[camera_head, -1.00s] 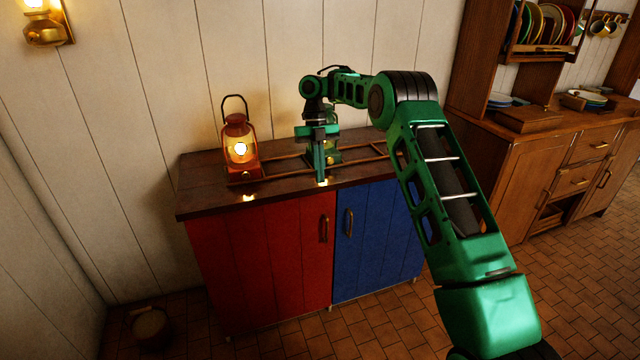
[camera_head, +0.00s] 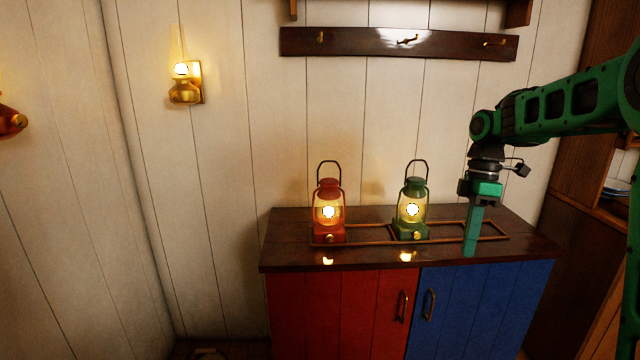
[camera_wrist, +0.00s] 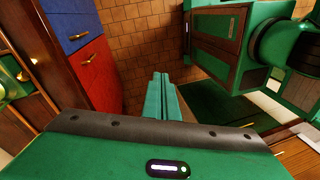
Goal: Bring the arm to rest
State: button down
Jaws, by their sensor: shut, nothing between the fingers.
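My gripper (camera_head: 471,250) is shut and empty, pointing down at the right part of the cabinet top in the head view. In the wrist view its two fingers (camera_wrist: 161,82) lie together with nothing between them. My green arm reaches in from the right edge. A lit red lantern (camera_head: 328,214) stands upright on the cabinet top at the left. A lit green lantern (camera_head: 412,213) stands upright to its right, apart from my gripper.
The cabinet has a dark wooden top (camera_head: 290,228), a red door (camera_head: 335,305) and a blue door (camera_head: 490,300). A low wooden frame (camera_head: 372,241) lies around the lanterns. A hook rail (camera_head: 400,43) and a lit wall lamp (camera_head: 184,82) are on the wall. The brick floor (camera_wrist: 140,40) shows in the wrist view.

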jog(key=s+d+f+m, duration=0.2)
jog(key=s+m, duration=0.5)
jog(key=s, duration=0.4)
jog(key=s+d+f+m+t, duration=0.1)
jog(key=s+d+f+m, duration=0.1)
jog(key=s+m, duration=0.5)
jog(key=s+d+f+m+t, duration=0.1)
jog(key=s+m, duration=0.6)
jog(key=s, duration=0.7)
jog(key=shift+s+d+f+h, duration=0.35)
jog(key=shift+d+f, duration=0.25)
jog(key=shift+d, duration=0.55)
